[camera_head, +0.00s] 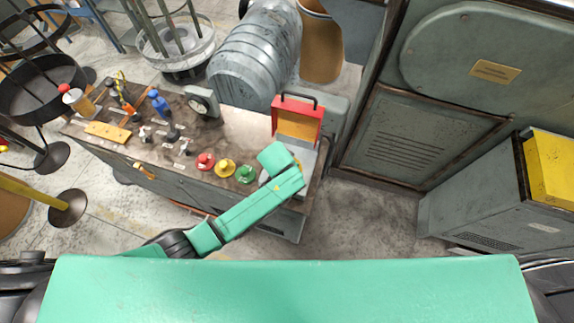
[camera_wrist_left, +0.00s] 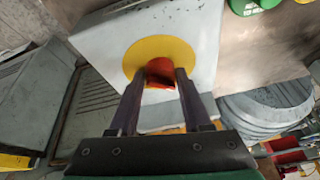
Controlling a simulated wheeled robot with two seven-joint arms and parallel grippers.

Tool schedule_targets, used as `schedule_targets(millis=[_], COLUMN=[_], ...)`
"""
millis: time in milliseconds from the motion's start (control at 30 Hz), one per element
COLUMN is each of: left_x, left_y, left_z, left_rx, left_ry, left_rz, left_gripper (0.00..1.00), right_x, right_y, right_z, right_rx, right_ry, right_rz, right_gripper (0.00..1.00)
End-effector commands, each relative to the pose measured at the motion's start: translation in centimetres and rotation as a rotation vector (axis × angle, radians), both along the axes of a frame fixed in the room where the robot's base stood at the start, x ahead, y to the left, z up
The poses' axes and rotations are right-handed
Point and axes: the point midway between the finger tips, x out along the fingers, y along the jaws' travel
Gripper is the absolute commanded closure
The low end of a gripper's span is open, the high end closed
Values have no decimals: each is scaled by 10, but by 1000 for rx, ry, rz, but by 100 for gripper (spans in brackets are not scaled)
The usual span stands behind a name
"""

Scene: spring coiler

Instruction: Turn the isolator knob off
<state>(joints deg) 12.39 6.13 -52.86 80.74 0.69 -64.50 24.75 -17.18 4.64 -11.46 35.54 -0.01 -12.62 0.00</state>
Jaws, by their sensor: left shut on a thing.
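The isolator knob (camera_wrist_left: 160,78) is red and sits in the middle of a round yellow plate (camera_wrist_left: 172,48) on a light grey box (camera_wrist_left: 103,43). The left wrist view shows it between the two dark fingers of my left gripper (camera_wrist_left: 163,84), which is shut on it. Its exact angle is hard to tell, as the fingers cover its sides. In the head view the grey box (camera_head: 308,160) stands at the right end of the workbench, and my green left arm hides the knob and the fingers. My right gripper is not in view.
Red (camera_head: 205,161), yellow (camera_head: 224,168) and green (camera_head: 245,173) round pieces stand on the workbench (camera_head: 240,128) left of my arm.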

Motion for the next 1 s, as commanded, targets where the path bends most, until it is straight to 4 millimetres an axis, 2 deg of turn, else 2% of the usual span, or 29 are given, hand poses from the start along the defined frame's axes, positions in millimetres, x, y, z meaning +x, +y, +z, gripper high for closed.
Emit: schedule_targets(millis=[267, 300, 333, 367, 767, 933, 1000], left_x=[2, 2, 2, 2, -1, -10, -16], left_y=[0, 0, 0, 0, 0, 3, 5], left_z=[2, 2, 2, 2, 4, 23, 41], left_rx=[-2, -2, -1, -1, -2, -3, -4], left_ry=[-6, -6, -6, -6, -1, -3, -3], left_rz=[1, 1, 0, 0, -1, 0, -1], left_gripper=[100, 36, 25, 22, 22, 22, 22], right_x=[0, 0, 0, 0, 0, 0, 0], right_y=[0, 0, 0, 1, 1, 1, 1], right_z=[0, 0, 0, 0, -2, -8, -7], right_rx=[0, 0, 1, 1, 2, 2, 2], right_ry=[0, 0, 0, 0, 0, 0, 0], right_rz=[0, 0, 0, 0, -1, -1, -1], right_gripper=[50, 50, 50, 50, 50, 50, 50])
